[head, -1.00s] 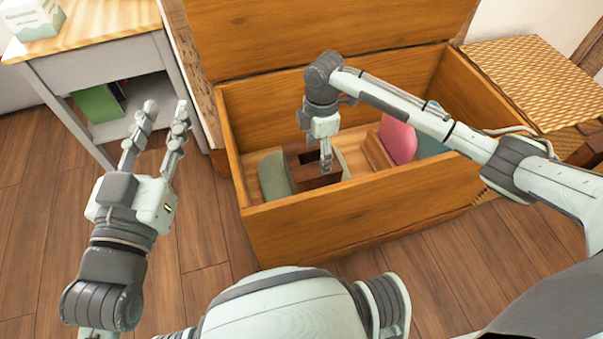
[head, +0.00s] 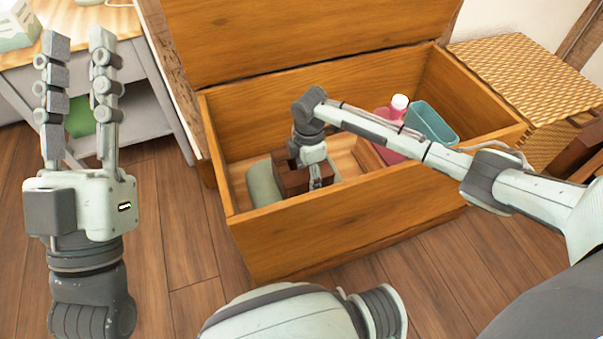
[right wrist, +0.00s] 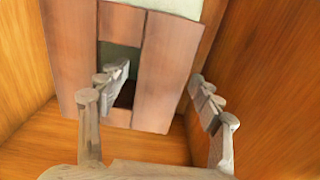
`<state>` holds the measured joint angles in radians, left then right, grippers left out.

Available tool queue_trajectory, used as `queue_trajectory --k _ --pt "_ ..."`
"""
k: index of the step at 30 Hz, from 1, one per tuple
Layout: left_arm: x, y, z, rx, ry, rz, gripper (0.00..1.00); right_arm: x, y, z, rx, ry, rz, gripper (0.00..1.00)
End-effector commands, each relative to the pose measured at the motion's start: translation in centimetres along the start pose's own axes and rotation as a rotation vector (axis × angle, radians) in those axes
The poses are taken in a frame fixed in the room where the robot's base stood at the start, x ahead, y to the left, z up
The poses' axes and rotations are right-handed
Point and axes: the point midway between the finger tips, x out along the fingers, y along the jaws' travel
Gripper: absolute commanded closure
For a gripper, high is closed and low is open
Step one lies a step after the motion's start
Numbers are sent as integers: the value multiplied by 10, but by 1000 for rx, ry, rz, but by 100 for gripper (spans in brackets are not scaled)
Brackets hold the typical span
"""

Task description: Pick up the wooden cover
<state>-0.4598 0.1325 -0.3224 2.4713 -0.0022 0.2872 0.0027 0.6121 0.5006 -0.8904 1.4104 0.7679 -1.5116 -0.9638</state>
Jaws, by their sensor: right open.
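The wooden cover (head: 292,182) is a dark brown box shape lying inside the open wooden chest, towards its left end. In the right wrist view the cover (right wrist: 155,75) shows plank-like faces and a rectangular opening. My right gripper (head: 315,178) reaches down into the chest at the cover. In the right wrist view my right gripper (right wrist: 160,88) is open, with one finger at the opening and the other beside the cover's right edge. Whether the fingers touch it I cannot tell. My left gripper (head: 78,45) is open and empty, raised outside the chest on the left.
The chest (head: 345,230) has high walls and a raised lid (head: 310,35). A sage green object (head: 263,186) lies left of the cover. A pink bottle (head: 388,130) and a teal bin (head: 433,123) stand to the right.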

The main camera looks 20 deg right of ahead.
Motion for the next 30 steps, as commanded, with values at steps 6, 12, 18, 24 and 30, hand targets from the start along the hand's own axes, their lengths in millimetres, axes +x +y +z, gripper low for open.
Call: queue_trajectory --k 6,12,18,24,30 --pt "0 0 0 0 -2 0 69 0 0 0 0 0 0 49" --pt "0 0 0 0 -3 0 69 0 0 0 0 0 0 74" --pt "0 0 0 0 -3 0 69 0 0 0 0 0 0 98" --pt "0 0 0 0 -3 0 69 -2 1 0 0 0 2 99" --pt "1 2 12 -7 -94 1 69 -25 2 0 -2 1 5 99"
